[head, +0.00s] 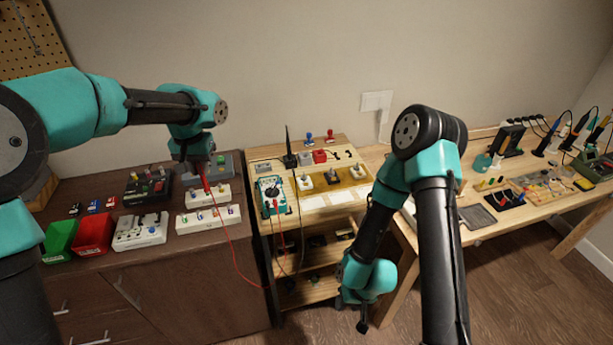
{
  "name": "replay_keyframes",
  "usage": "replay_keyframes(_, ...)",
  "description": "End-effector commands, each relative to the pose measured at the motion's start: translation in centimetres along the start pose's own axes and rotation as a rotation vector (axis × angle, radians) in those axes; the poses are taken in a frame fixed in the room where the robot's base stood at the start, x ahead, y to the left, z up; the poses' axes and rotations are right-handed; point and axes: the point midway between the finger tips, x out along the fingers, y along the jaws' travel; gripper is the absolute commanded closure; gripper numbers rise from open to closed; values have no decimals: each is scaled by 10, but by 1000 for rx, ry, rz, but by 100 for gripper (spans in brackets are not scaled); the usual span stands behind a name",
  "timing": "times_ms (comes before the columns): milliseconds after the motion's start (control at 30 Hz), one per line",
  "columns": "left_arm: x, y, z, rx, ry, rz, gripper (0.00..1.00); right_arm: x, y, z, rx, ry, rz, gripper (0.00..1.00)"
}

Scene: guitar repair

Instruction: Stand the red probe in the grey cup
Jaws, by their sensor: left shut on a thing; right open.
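The red probe (206,185) hangs point-down from my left gripper (201,170), which is shut on it above the dark cabinet at the left. Its thin red lead (232,245) loops down past the cabinet front towards the middle stand. A small grey item (306,159) sits beside a red box at the back of the middle stand; it is too small to tell whether it is the grey cup. My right gripper (362,322) is open and empty, low in front of the stand's right side, far from the probe.
White switch blocks (208,216), a red bin (94,233) and a green bin (60,240) crowd the cabinet top. A wooden bench (475,238) with tools stands at the right.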

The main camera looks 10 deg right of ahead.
Motion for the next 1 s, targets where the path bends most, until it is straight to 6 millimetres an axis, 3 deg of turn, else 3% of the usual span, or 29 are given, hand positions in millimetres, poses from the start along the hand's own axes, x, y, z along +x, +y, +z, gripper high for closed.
replay_keyframes(267, -4, -7, 6, -22, 1, 0, 100, 0, 0, 0, 0, 0, 0, 57)
replay_keyframes(700, -39, -71, 77, -279, 0, -9, 100, 0, 0, 0, 0, 0, 0, 57)
replay_keyframes(1000, -41, -74, 82, -297, 0, -10, 100, 0, 0, 0, 0, 0, 0, 57)
